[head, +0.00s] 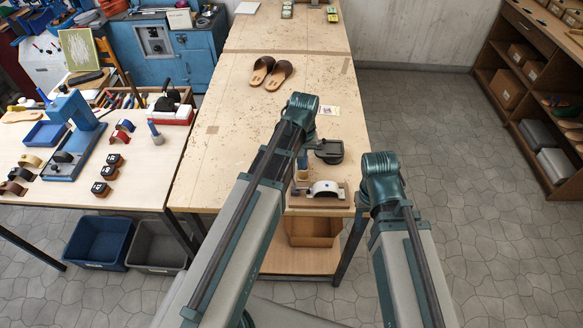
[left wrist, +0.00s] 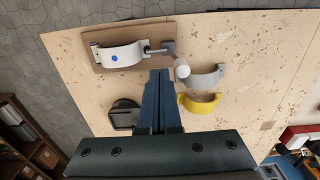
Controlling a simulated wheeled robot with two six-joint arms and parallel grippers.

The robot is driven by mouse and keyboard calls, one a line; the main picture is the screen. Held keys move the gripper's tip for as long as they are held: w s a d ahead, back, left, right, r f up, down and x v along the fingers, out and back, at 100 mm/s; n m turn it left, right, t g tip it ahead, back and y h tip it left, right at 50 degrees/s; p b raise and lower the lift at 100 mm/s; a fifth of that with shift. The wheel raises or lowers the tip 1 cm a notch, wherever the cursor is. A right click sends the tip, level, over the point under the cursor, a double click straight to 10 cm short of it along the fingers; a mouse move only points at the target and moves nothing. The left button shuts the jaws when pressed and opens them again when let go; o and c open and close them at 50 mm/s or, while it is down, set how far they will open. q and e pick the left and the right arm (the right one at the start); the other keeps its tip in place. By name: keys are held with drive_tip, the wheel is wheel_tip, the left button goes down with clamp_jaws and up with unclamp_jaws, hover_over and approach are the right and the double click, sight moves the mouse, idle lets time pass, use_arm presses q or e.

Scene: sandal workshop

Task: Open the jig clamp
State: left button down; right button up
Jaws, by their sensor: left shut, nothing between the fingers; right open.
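The jig lies near the front edge of the bench: a brown board (head: 318,201) with a white arched strap (head: 326,187) marked by a blue dot. In the left wrist view the board (left wrist: 100,62) is at the upper left. A dark clamp lever (left wrist: 158,48) stands at the strap's right end, with a pale round knob (left wrist: 182,71) beside it. My left gripper (left wrist: 160,72) is shut and empty, its tips just below the lever and left of the knob, apparently apart from both. In the head view my left arm partly hides the clamp. My right gripper is out of sight.
A black holder (head: 330,151) is on the bench beyond the jig. A grey strap (left wrist: 207,77) and a yellow strap (left wrist: 200,104) lie close to the knob. Sandals (head: 270,73) stand farther back. A side table (head: 130,190) with tools is on the left.

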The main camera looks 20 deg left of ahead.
use_arm(q)
drive_tip(key=shift+f, duration=0.1)
drive_tip(key=shift+f+b, duration=2.25)
drive_tip(key=shift+b, duration=0.1)
drive_tip(key=shift+a, duration=0.1)
